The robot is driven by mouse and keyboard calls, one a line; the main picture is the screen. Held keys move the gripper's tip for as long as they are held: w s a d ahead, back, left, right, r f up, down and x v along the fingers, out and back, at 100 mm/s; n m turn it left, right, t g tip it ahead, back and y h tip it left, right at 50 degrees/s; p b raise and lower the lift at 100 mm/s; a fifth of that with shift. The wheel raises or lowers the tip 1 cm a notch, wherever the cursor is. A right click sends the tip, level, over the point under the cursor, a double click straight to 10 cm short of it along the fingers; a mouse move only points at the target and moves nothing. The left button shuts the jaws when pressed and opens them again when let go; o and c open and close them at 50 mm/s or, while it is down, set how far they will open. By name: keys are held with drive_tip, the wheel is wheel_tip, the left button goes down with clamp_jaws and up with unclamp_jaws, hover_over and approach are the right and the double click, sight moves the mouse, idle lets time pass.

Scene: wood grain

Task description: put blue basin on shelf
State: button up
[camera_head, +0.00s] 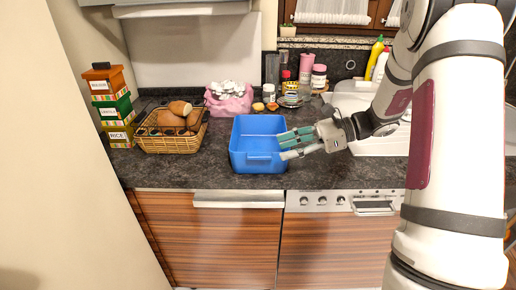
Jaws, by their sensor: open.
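The blue basin (257,160) sits upright on the dark countertop, in the middle of the view. It looks empty inside. My gripper (283,146) reaches in from the right, with its fingers at the basin's right side. The fingers are open with a gap between them and hold nothing. They overlap the basin's right rim in the view, and I cannot tell whether they touch it. I cannot make out a shelf for certain in this view.
A wicker basket (150,145) of brown items stands left of the basin, beside stacked boxes (112,105). A pink bag (229,106) and several jars stand behind. A white dish rack (350,104) is at right. Wood cabinets (235,245) are below.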

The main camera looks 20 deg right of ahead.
sight(262, 154)
drive_tip(key=x, duration=0.8)
drive_tip(key=shift+a+f, duration=0.1)
clamp_jaws()
